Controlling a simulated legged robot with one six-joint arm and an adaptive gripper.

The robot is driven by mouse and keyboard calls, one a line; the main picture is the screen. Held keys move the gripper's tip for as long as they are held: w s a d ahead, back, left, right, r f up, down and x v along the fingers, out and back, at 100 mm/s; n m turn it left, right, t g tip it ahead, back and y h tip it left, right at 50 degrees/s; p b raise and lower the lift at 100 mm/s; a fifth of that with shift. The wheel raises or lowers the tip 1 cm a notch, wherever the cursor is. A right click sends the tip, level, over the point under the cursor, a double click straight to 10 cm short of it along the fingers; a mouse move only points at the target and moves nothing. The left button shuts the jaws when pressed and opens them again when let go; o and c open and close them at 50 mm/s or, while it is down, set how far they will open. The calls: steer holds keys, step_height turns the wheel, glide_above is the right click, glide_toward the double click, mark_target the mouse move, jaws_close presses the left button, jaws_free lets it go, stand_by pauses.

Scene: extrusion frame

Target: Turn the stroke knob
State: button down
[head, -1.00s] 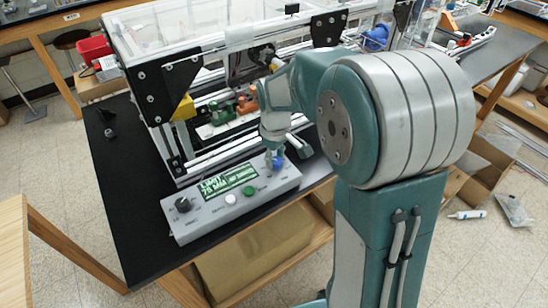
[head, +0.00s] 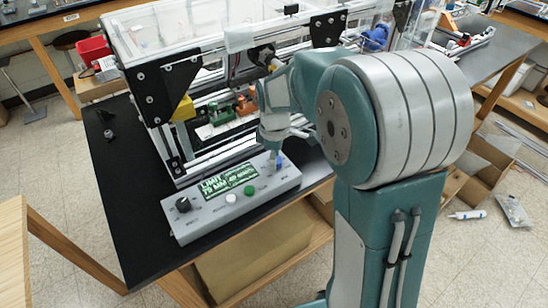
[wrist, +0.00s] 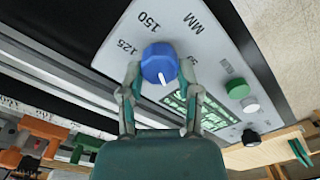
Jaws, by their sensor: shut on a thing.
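The blue stroke knob (wrist: 159,62) sits on the grey control box, with a white pointer line on its face. In the wrist view my gripper (wrist: 160,72) has one finger on each side of the knob, shut on it. Numbers 125 and 150 and the letters MM are printed around it. In the head view the knob (head: 279,160) shows at the right end of the control box (head: 190,222), partly hidden by my gripper (head: 274,155). The green display (head: 227,179) reads LIMIT 75 MM on its left side; the right side is too small to read surely.
A black knob (head: 183,204), a white button (head: 231,198) and a green button (head: 250,190) are on the same box. The extrusion frame (head: 170,100) with clear panels stands close behind it.

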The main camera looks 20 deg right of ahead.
steer(key=shift+c, duration=1.5)
jaws_free()
steer(key=shift+r, duration=0.1)
step_height(320, 180, up, 12)
steer(key=s+m+t, duration=0.5)
steer(key=s+m, duration=0.7)
steer(key=s, duration=0.9)
steer(key=shift+r+m+t, duration=0.3)
steer(key=shift+r, duration=0.1)
